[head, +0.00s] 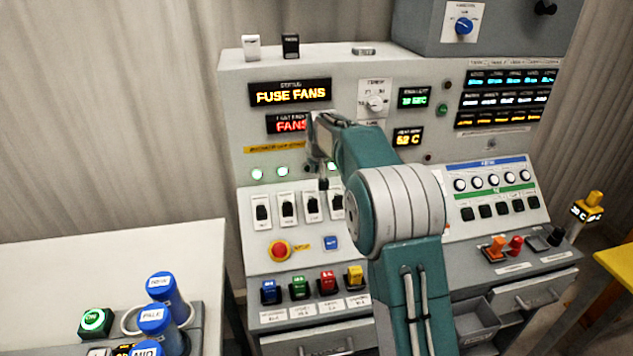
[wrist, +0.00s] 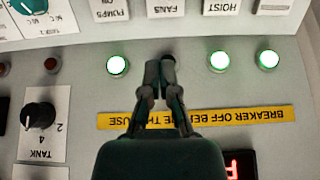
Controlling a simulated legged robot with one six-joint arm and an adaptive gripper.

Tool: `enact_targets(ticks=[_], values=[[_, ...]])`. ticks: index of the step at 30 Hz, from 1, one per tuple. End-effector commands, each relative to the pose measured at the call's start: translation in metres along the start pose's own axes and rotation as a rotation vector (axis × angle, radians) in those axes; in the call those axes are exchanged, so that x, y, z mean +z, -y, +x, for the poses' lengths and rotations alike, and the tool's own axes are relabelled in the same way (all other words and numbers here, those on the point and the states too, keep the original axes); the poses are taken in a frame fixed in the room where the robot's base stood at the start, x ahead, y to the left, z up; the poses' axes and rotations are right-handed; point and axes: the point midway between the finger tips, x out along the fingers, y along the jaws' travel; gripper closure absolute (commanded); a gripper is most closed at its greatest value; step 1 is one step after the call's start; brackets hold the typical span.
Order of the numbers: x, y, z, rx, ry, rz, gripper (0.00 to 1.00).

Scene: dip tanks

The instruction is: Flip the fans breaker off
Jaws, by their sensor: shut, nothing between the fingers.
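The breaker row is on the sloped grey panel. The fans breaker (head: 312,205) appears to be the third from the left, a black switch on a white plate. Its FANS label (wrist: 166,8) shows inverted at the top of the wrist view; the switch itself is out of that view. I cannot tell its lever position. My gripper (head: 323,184) is shut and empty just above the breaker row. In the wrist view its fingertips (wrist: 160,72) are together, below the FANS label, covering the spot between the green lamps.
Neighbouring breakers (head: 288,208) stand close on both sides. Green lamps (wrist: 219,61) and a yellow warning strip (wrist: 196,118) lie above the row. A display (head: 290,94) reads FUSE FANS.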

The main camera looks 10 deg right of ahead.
Motion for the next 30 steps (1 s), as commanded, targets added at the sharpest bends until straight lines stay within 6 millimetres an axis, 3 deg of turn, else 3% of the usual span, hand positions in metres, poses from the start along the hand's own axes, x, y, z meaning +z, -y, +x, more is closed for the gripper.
enact_targets(ticks=[9,17,30], values=[[0.001,-0.001,0.057,-0.001,0.003,0.0,1.0],[0.001,-0.002,0.092,-0.003,0.001,0.001,1.0],[0.031,0.0,0.079,-0.001,0.001,0.0,1.0]])
